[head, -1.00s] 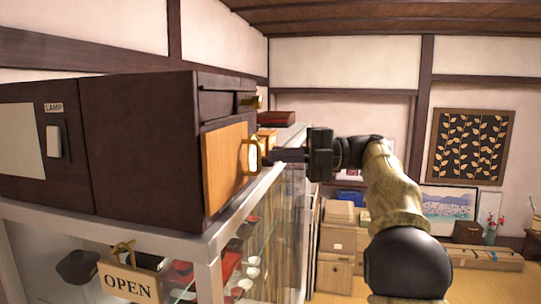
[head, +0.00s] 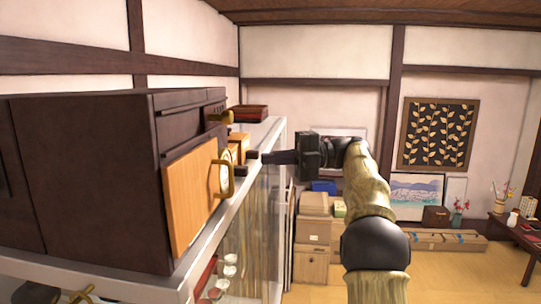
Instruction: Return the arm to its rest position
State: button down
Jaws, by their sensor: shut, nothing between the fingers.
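My gripper (head: 254,157) is shut and empty, its fingers pointing left from a black wrist. It is in front of a dark brown cabinet box (head: 85,180) that stands on a glass display case (head: 262,235). A light wooden door panel (head: 190,195) with a brass handle (head: 226,178) is on the box's right face. The fingertips are to the right of the handle, with a gap between them in the picture. My arm reaches up from the bottom right of the view.
A red-brown tray (head: 248,113) lies on the case top behind the box. A low dark red table (head: 520,240) is at the far right. Open floor lies between.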

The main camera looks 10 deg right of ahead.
jog(key=w+f+m+t+h+b, duration=0.45)
jog(key=w+m+t+b, duration=0.35)
jog(key=m+t, duration=0.9)
jog(key=s+d+f+m+g+h+b, duration=0.1)
jog(key=d+f+m+h+b, duration=0.1)
jog(key=f+m+h, duration=0.7)
jog(key=s+d+f+m+h+b, duration=0.1)
jog(key=d+f+m+h+b, duration=0.2)
jog(key=f, duration=1)
jog(key=s+a+f+m+g+h+b, duration=0.1)
jog(key=s+a+f+m+g, duration=0.2)
jog(key=s+f, duration=0.55)
jog(key=s+f+m+g+h+b, duration=0.15)
jog(key=s+f+g, duration=0.4)
jog(key=f, duration=0.65)
jog(key=s+a+f+m+g+b, duration=0.1)
jog(key=s+f+g, duration=0.1)
jog(key=s+f, duration=0.3)
jog(key=s+a+f+m+g+y, duration=0.1)
jog(key=s+f, duration=0.4)
jog(key=s, duration=0.7)
jog(key=shift+s+a+g+b, duration=0.35)
jog(key=shift+a+g, duration=0.4)
jog(key=shift+g, duration=0.4)
